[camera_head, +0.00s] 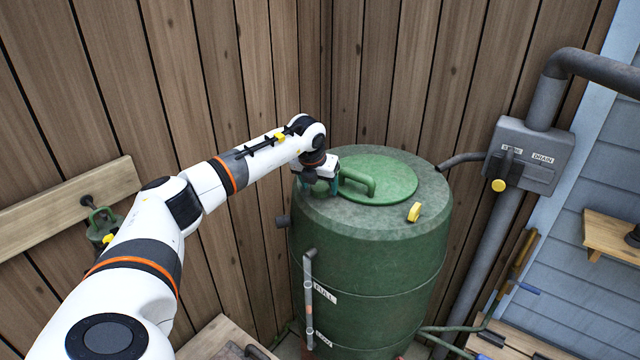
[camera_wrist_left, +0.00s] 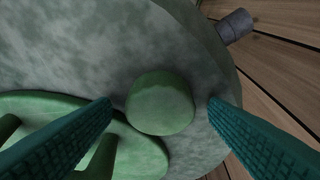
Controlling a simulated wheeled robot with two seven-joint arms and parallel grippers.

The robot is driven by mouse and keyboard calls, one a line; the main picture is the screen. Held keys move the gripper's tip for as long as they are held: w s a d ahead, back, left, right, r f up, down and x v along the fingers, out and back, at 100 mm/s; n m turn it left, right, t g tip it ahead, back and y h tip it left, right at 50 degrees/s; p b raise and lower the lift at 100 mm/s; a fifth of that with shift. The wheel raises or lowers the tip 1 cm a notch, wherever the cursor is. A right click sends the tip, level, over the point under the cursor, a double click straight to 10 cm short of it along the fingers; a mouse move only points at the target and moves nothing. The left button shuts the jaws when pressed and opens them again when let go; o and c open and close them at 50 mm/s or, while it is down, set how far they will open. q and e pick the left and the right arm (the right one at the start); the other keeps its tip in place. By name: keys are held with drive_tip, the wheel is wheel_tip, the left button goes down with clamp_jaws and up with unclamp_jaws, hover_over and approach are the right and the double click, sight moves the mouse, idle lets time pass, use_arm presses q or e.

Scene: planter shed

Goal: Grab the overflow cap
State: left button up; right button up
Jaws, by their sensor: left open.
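A small rounded green cap (camera_wrist_left: 160,103), which I take for the overflow cap, sits on the top of the green barrel (camera_head: 395,240) near its rim. In the left wrist view it lies between the two teal fingers, with a gap on each side. My left gripper (camera_head: 320,186) is open and empty over the barrel top, pointing down beside the round lid. In the head view the gripper hides the cap. How far above the cap the fingertips are, I cannot tell. My right gripper is out of view.
The green lid (camera_head: 398,183) with its raised handle (camera_head: 357,182) is close beside the gripper. A grey pipe stub (camera_head: 283,221) sticks out at the left. Wooden walls (camera_head: 390,80) stand close behind.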

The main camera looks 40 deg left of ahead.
use_arm(q)
drive_tip(key=shift+f, duration=0.15)
drive_tip(key=c, duration=1.1)
drive_tip(key=shift+o, duration=0.2)
